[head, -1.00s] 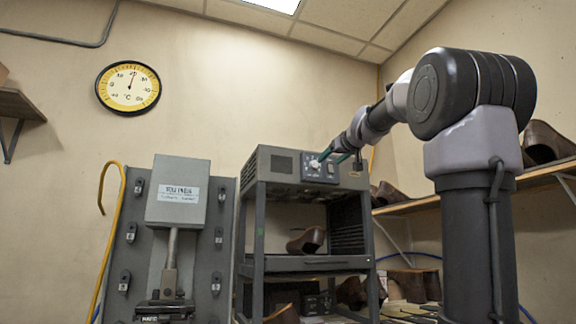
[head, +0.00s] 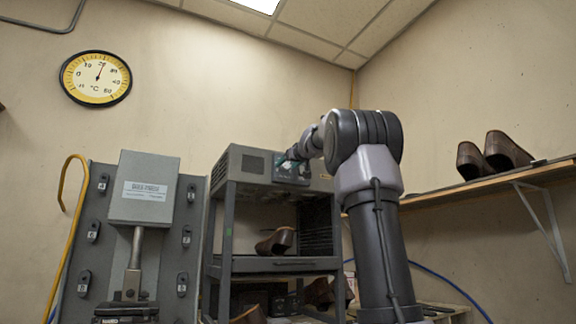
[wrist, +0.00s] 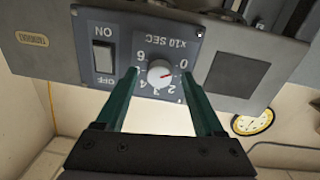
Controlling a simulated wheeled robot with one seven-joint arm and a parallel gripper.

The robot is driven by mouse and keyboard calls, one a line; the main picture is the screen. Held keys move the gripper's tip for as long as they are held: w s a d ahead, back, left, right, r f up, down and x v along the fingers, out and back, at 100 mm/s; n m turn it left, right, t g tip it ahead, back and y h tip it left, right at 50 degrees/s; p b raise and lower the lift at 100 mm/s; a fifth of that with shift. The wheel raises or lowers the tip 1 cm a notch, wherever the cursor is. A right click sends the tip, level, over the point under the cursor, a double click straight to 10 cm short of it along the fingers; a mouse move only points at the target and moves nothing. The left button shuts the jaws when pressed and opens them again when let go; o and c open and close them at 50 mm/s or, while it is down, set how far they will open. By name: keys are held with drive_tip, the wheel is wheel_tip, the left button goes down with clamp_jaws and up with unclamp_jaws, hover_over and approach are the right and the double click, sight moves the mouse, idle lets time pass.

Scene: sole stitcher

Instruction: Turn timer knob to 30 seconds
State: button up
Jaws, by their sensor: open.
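The timer knob (wrist: 158,73) is a small pale round knob on a dark panel (wrist: 125,35) that is upside down in the wrist view. A numbered scale marked "x10 SEC" surrounds it. A small reddish mark shows on the knob, but I cannot tell exactly which number it points to. My gripper (wrist: 160,77) is open, with one green finger on each side of the knob; gaps show, so it does not look gripped. In the head view, my gripper (head: 288,157) is at the control panel (head: 293,170) of the grey machine (head: 245,163), and my arm hides the knob.
An ON/OFF rocker switch (wrist: 104,57) sits close beside the left finger in the wrist view. A grey press (head: 145,190) stands left of the machine. A wooden shelf (head: 450,190) with brown shoes (head: 503,150) is on the right wall.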

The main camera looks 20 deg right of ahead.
clamp_jaws()
idle(0.3)
drive_tip(key=m, duration=0.5)
drive_tip(key=shift+m, duration=0.3)
drive_tip(key=m, duration=0.6)
drive_tip(key=shift+d+g+y, duration=0.1)
drive_tip(key=shift+g+y, duration=0.2)
drive_tip(key=m, duration=0.6)
drive_tip(key=shift+y, duration=0.3)
drive_tip(key=m, duration=0.4)
drive_tip(key=shift+d+m+y, duration=0.1)
drive_tip(key=shift+m+y, duration=0.2)
drive_tip(key=shift+m, duration=0.1)
